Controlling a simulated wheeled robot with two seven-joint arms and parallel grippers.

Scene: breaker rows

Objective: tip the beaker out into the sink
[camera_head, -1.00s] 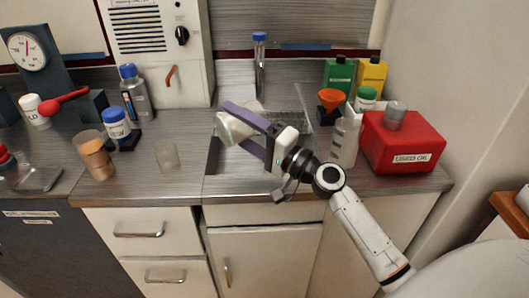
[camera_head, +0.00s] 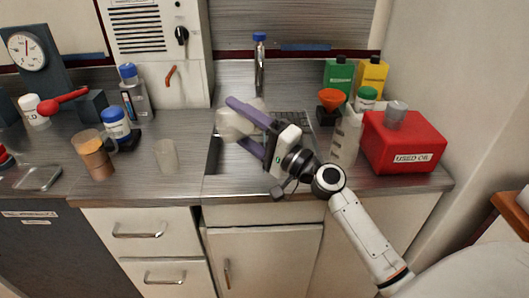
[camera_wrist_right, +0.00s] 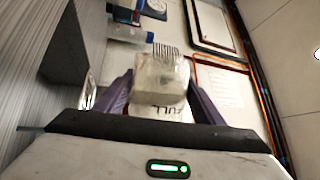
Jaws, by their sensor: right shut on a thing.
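A clear, whitish beaker (camera_head: 232,124) is between the purple fingers of my right gripper (camera_head: 242,122), over the left part of the sink (camera_head: 214,158). It looks tipped well over from upright. In the right wrist view the beaker (camera_wrist_right: 161,78) sits between both fingers, with dark print on its side. Its mouth and any contents cannot be made out clearly. The gripper and wrist hide much of the sink. My left gripper is out of view.
A blue-topped tap (camera_head: 260,65) stands behind the sink. Right of it are a wash bottle (camera_head: 345,140), an orange funnel (camera_head: 332,97), and a red used-oil box (camera_head: 402,145). Left on the counter are an empty-looking cup (camera_head: 166,156) and a brown-filled jug (camera_head: 95,158).

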